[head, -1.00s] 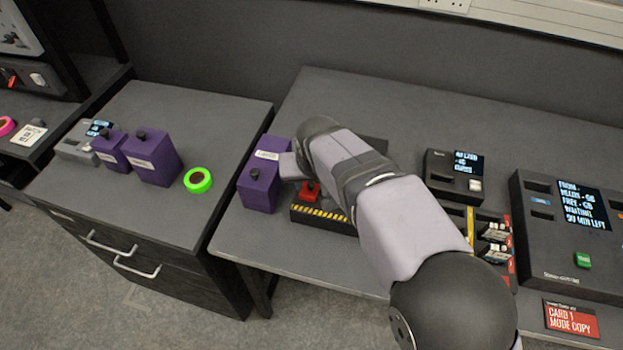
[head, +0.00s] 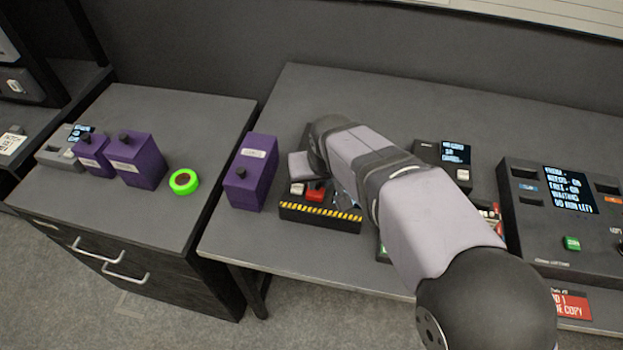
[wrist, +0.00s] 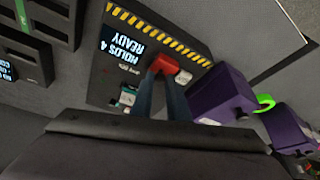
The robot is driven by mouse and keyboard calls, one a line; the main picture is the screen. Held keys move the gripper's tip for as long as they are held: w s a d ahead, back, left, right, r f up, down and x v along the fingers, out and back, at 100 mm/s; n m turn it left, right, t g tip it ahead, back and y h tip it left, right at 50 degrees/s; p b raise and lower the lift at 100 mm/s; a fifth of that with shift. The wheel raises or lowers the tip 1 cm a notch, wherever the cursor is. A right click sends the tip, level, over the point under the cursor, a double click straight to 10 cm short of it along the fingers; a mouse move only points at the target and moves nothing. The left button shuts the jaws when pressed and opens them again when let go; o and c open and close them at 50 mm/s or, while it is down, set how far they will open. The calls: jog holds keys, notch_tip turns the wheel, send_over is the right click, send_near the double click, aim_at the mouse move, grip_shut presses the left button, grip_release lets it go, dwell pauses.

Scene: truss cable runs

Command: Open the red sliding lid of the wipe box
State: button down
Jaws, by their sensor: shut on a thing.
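The wipe box is a black box (head: 312,214) with a yellow-and-black striped front edge, standing on the right bench. It also shows in the wrist view (wrist: 117,75), with a screen reading "HOLDS 4 READY". Its red sliding lid (head: 315,192) is on top near the striped edge; it also shows in the wrist view (wrist: 168,64). A small white block (head: 297,188) is exposed beside the lid and also shows in the wrist view (wrist: 184,77). My gripper (wrist: 161,76) is shut on the red lid. In the head view my arm hides part of the box.
A purple box (head: 250,180) with a black knob stands close left of the wipe box. Further right are a small screen unit (head: 428,153) and a large console (head: 540,220). The left cabinet holds purple boxes (head: 138,160) and a green tape roll (head: 183,181).

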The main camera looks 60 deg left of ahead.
jog(key=shift+a, duration=0.1)
jog(key=c, duration=1.7)
grip_release()
jog(key=shift+r, duration=0.15)
jog(key=b+v, duration=0.1)
jog(key=v, duration=0.6)
